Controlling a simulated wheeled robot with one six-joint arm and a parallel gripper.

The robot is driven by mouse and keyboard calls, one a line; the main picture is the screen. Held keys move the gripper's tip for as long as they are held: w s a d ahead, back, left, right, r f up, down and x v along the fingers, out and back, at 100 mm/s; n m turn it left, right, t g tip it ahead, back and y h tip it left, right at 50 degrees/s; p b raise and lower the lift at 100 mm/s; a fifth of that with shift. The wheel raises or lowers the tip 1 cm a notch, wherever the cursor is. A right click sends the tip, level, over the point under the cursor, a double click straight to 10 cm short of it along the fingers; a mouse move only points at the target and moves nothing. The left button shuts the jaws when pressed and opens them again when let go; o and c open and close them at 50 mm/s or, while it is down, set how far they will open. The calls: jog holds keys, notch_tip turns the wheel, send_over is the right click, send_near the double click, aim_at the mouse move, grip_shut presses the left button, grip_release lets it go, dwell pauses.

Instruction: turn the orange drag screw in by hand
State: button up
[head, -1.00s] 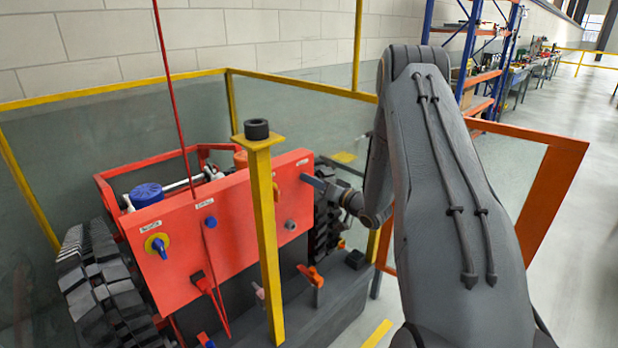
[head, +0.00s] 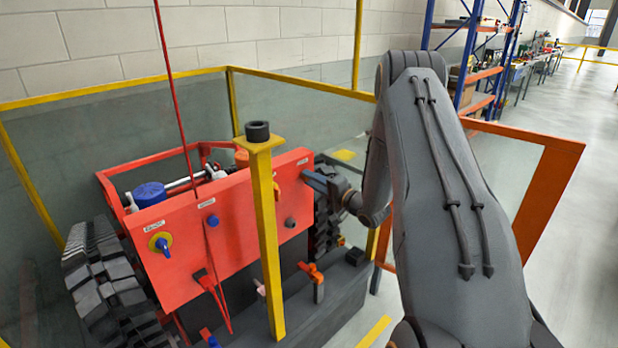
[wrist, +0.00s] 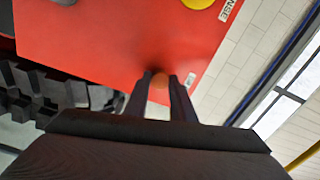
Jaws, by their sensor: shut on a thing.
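The orange drag screw (wrist: 159,80) shows as a small rounded orange-brown end between my fingertips in the wrist view, against the red panel (wrist: 110,45). My gripper (wrist: 160,78) is shut on it, one dark finger on each side. In the head view my gripper (head: 308,177) reaches the upper right corner of the red panel (head: 240,235), just below a white label (head: 303,161). The screw is hidden behind the fingers there. I cannot see how far in the screw is.
A yellow post (head: 264,230) stands in front of the panel, left of my gripper. The panel also carries a yellow disc with a blue knob (head: 160,244), a blue knob (head: 212,221) and a grey knob (head: 290,222). An orange frame (head: 545,200) stands right of my arm.

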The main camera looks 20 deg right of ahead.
jog(key=m, duration=0.4)
jog(key=shift+p, duration=0.3)
jog(key=m+p, duration=0.1)
jog(key=m, duration=0.8)
jog(key=shift+m, duration=0.4)
jog(key=shift+f, duration=0.1)
jog(key=o, duration=0.9)
jog(key=shift+c, duration=0.2)
